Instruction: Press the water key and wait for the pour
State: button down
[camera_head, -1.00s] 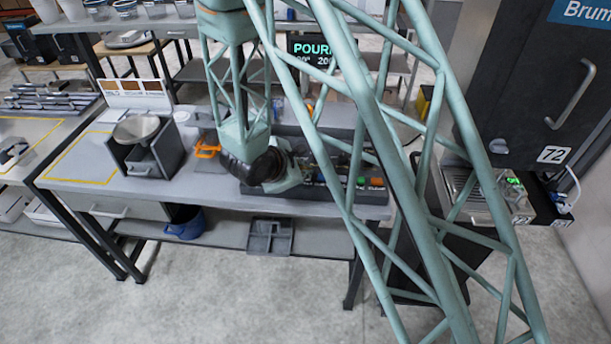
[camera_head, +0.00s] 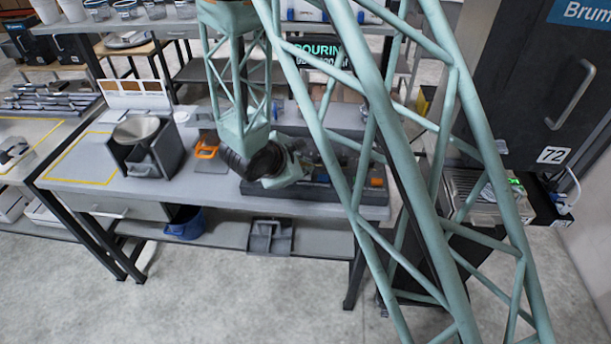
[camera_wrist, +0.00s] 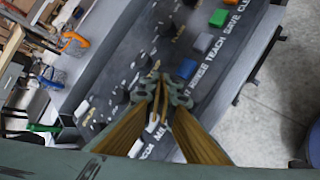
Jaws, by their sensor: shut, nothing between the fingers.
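The dispenser's dark key panel (camera_wrist: 125,62) fills much of the wrist view, with black knobs and small white labels. A row with green (camera_wrist: 218,17), white (camera_wrist: 203,42) and blue (camera_wrist: 186,68) keys runs beside the words RINSE, TEACH and SAVE. My gripper (camera_wrist: 160,88) is shut and empty over the panel, near the labels COCOA and MILK. I cannot pick out the water key, and contact with any key cannot be told. In the head view the panel (camera_head: 262,187) is partly behind my arm. The display (camera_head: 318,52) reads POURING, partly covered.
A grey stand with a round metal pan (camera_head: 136,128) sits left of the panel. An orange-handled tool (camera_head: 206,150) lies between them. A blue bucket (camera_head: 186,224) and grey tray (camera_head: 268,238) are on the lower shelf.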

aim_at(308, 177)
dwell(0.3)
jog(key=shift+r+p, duration=0.8)
jog(key=shift+r, duration=1.7)
jog(key=shift+d+r, duration=0.25)
jog(key=shift+d, duration=0.1)
jog(key=s+d+r+m+g+h+b, duration=0.1)
jog(key=s+d+r+m+g, duration=0.1)
jog(key=s+d+r+m, duration=0.6)
jog(key=s+d+r+m+g+h+b, duration=0.1)
jog(key=s+d+r+m, duration=0.1)
jog(key=d+r, duration=0.75)
jog(key=s+d+r+m+g+y+b, duration=0.1)
jog(key=s+d+m, duration=0.1)
jog(key=s+d, duration=0.3)
jog(key=s+d+r+m+g+b, duration=0.1)
jog(key=s+d+r+m, duration=0.15)
jog(key=s, duration=0.45)
jog(key=s+a+r+m+y+b, duration=0.1)
jog(key=s+a+m+y, duration=0.1)
jog(key=s, duration=0.8)
jog(key=s+a+r+m+t+y+b, duration=0.1)
jog(key=s+a+r+m+y+b, duration=0.1)
jog(key=s, duration=0.9)
jog(key=shift+s+a+r+m+y, duration=0.15)
jog(key=shift+s+a+m+y, duration=0.15)
jog(key=shift+a+m+y, duration=0.65)
